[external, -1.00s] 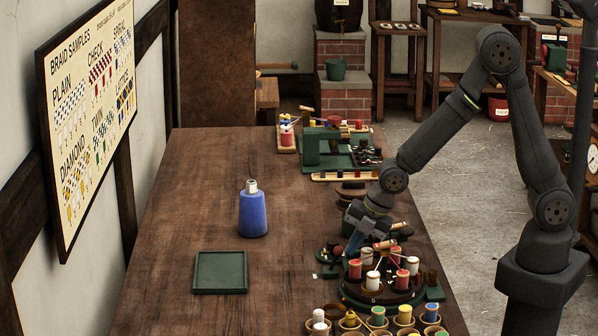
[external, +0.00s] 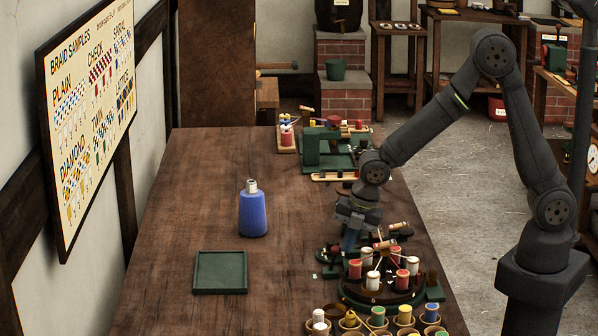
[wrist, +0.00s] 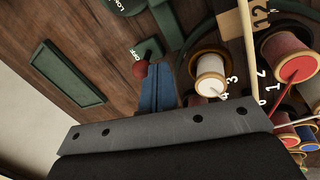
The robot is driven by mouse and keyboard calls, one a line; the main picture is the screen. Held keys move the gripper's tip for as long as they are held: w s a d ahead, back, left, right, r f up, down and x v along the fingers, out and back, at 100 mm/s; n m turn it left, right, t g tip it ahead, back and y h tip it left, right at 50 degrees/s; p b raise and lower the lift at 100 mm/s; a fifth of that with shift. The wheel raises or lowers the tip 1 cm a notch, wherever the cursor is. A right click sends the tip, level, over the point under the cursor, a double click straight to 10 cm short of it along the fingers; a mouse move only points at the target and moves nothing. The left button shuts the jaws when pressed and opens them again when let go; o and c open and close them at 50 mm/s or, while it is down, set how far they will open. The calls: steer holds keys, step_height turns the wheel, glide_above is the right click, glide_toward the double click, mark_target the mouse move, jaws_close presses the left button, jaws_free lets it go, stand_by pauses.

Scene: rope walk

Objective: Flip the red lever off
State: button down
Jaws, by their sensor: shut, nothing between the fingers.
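The red lever's round knob (wrist: 141,68) shows in the wrist view, beside a green plate marked OFF (wrist: 148,50). My gripper (wrist: 157,68) has its blue fingers shut with nothing between them. Their tips are just right of the red knob, very close to it; I cannot tell whether they touch. In the external view my gripper (external: 350,242) points down at the left side of the round green bobbin stand. The lever is small there and partly hidden, so its position is hard to read.
White and red bobbins (wrist: 211,72) stand close to the right of my fingers, with numbers beside them. A green tray (external: 220,290) and a blue bottle (external: 252,212) stand to the left on the table. Several cups (external: 378,318) line the front. The table's middle is clear.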

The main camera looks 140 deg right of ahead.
mark_target(337, 248)
steer(key=shift+w+d+r+g+y, duration=0.2)
steer(key=shift+w+d+g+y, duration=0.35)
steer(key=shift+g+y, duration=0.05)
steer(key=shift+w+d+r+g+y, duration=0.2)
steer(key=shift+w+d+g+y, duration=0.3)
steer(key=shift+g+y, duration=0.1)
steer(key=shift+w+d+r, duration=0.1)
steer(key=shift+w+d, duration=0.55)
steer(key=shift+d, duration=0.05)
steer(key=shift+w+d, duration=0.1)
steer(key=shift+w, duration=0.05)
steer(key=shift+r, duration=0.1)
step_height(337, 248, up, 10)
steer(key=w+d, duration=0.1)
steer(key=w, duration=0.1)
steer(key=shift+f, duration=0.25)
